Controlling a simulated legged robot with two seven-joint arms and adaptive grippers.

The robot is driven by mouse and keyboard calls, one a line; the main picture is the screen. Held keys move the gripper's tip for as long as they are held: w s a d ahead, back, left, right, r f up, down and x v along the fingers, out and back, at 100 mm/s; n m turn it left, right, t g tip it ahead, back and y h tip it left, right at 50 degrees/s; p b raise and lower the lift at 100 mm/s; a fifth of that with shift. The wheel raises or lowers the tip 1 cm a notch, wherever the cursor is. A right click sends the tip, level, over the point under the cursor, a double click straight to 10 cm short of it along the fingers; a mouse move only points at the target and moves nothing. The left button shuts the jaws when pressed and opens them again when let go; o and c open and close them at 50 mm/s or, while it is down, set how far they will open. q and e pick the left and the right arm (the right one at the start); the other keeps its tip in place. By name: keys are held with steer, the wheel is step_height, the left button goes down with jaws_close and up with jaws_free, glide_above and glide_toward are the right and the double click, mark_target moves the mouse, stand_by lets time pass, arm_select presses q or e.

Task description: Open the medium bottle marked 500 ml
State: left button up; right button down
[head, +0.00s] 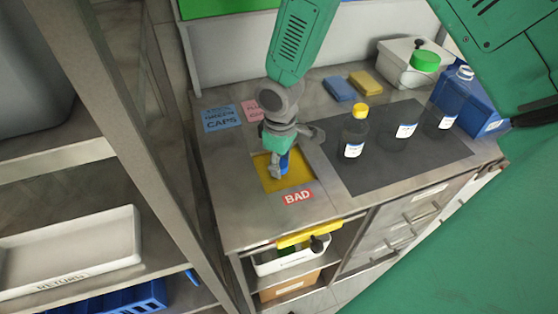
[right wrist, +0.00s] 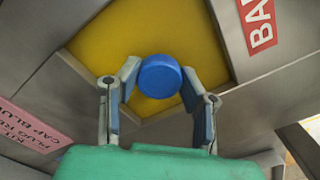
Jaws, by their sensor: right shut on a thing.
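My right gripper (head: 280,172) is over a yellow-floored square opening (head: 299,183) in the worktop. In the right wrist view its fingers (right wrist: 160,88) are shut on a round blue cap (right wrist: 159,76), with the yellow floor below it. The cap shows partly in the head view (head: 284,160). Three dark bottles with white labels stand on a dark mat: a yellow-capped one (head: 352,137), a middle one (head: 403,132) and a right one (head: 446,121). I see no cap on the middle bottle. The label markings are too small to read. My left gripper is not in view.
A red BAD label (head: 298,197) lies before the opening. Sponges (head: 366,83), a white container (head: 401,62) and a blue container (head: 485,112) stand at the back. A shelf rack with a white tray (head: 75,255) stands left.

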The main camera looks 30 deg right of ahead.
mark_target(281, 163)
steer(key=shift+d+f, duration=0.15)
steer(key=shift+d, duration=0.05)
steer(key=c, duration=1.4)
jaws_free()
steer(key=shift+d, duration=0.2)
steer(key=o, duration=0.4)
steer(key=shift+d, duration=0.2)
steer(key=shift+c, duration=0.2)
steer(key=shift+d+f, duration=0.1)
steer(key=shift+d, duration=0.05)
steer(key=shift+a+r, duration=0.25)
steer(key=shift+a, duration=0.05)
steer(key=r, duration=0.4)
steer(key=shift+w+a+r, duration=0.1)
steer(key=shift+a+r, duration=0.05)
steer(key=shift+a, duration=0.15)
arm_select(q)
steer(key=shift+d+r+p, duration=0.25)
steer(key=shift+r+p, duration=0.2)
arm_select(e)
step_height(281, 163, up, 8)
steer(key=shift+r, duration=0.25)
